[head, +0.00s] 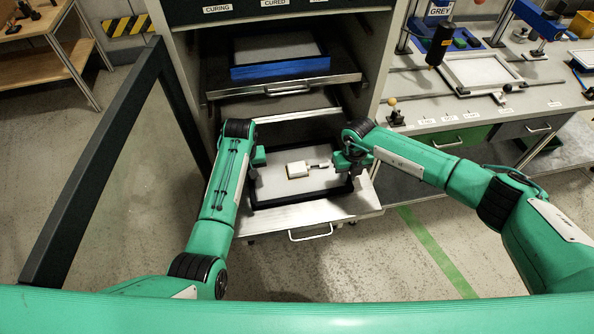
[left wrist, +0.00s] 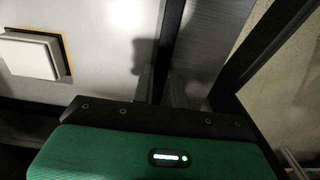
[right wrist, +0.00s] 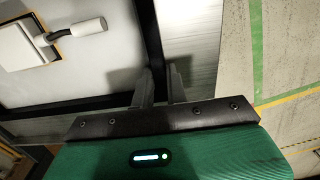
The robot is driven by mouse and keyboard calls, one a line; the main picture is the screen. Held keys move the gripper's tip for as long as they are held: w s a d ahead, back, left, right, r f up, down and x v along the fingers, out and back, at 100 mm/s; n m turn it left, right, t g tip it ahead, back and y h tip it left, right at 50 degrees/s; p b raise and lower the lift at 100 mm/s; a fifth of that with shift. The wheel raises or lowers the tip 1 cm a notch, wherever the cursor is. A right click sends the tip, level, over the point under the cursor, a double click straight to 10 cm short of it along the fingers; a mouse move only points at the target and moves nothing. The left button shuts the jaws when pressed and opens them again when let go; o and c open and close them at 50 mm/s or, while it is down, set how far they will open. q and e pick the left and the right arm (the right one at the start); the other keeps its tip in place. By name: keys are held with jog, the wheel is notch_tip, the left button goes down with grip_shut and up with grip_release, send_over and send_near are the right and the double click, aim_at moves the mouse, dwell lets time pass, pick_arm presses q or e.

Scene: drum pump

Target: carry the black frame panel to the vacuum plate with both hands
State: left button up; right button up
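The black frame panel (head: 302,197), a pale sheet in a black rim, lies flat over the pulled-out lower tray. A white block with a short handle (head: 297,170) sits on its middle. My left gripper (head: 259,158) is at the panel's left side; in the left wrist view its fingers (left wrist: 163,88) stand close on both sides of the black rim. My right gripper (head: 349,163) is at the right side; in the right wrist view its fingers (right wrist: 160,88) also straddle the rim closely. Fingertip contact is partly hidden. A pale plate (head: 482,72) on the right bench may be the vacuum plate.
The cabinet has another tray above with a blue-edged frame (head: 281,68). The lower tray's front edge (head: 315,222) sticks out below the panel. A dark-framed door (head: 95,165) stands open at left. The bench (head: 475,105) at right holds tools and bins. The floor between is clear.

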pick_arm(q)
grip_shut()
pick_arm(e)
grip_shut()
pick_arm(q)
jog(key=shift+w+r, duration=0.1)
jog(key=shift+r, duration=0.15)
pick_arm(e)
jog(key=shift+w+r, duration=0.1)
jog(key=shift+r, duration=0.15)
pick_arm(q)
jog(key=shift+r+p, duration=0.2)
jog(key=shift+p, duration=0.25)
pick_arm(e)
jog(key=shift+r, duration=0.2)
pick_arm(q)
jog(key=shift+r+p, duration=0.65)
pick_arm(e)
jog(key=shift+r, duration=0.65)
